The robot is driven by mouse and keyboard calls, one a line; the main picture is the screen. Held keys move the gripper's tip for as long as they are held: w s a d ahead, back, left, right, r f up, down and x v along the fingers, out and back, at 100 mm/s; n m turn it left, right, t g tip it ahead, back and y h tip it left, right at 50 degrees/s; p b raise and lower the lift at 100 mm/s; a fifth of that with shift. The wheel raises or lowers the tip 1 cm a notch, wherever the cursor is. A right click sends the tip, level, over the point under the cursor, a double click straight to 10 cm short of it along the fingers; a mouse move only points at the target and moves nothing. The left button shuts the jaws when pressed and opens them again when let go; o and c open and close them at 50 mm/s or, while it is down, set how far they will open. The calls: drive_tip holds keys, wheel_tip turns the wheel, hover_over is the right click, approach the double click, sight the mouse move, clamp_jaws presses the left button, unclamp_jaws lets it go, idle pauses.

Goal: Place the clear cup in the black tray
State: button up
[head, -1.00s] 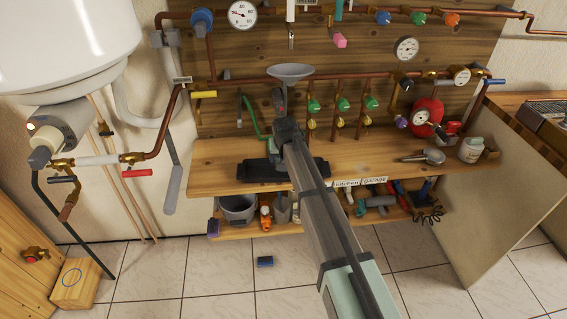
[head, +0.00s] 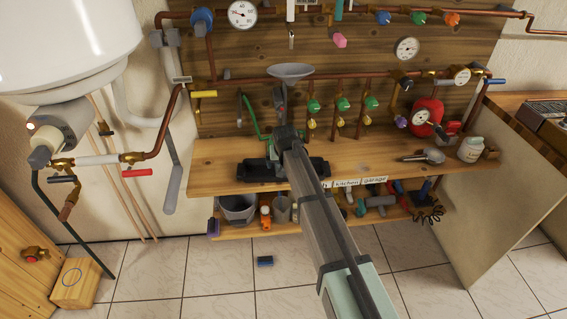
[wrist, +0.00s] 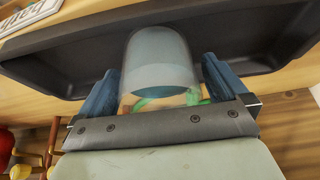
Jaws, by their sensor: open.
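The black tray (head: 252,172) lies on the wooden bench below the pipe board, its middle hidden by my arm in the head view. In the wrist view the tray (wrist: 60,62) spans the top of the picture. The clear cup (wrist: 160,62) is between the two blue fingers of my gripper (wrist: 158,80), overlapping the tray in the picture. The fingers are open, one on each side of the cup. I cannot tell whether the cup touches the tray floor. In the head view my arm hides the cup.
Pipes with green valves (head: 343,103) rise behind the bench. A shelf under the bench holds a grey bucket (head: 238,208). The bench between tray and scoop looks mostly clear.

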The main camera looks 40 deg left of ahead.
drive_tip(key=v, duration=1.2)
drive_tip(key=shift+r+n, duration=0.1)
drive_tip(key=shift+n, duration=0.2)
idle(0.3)
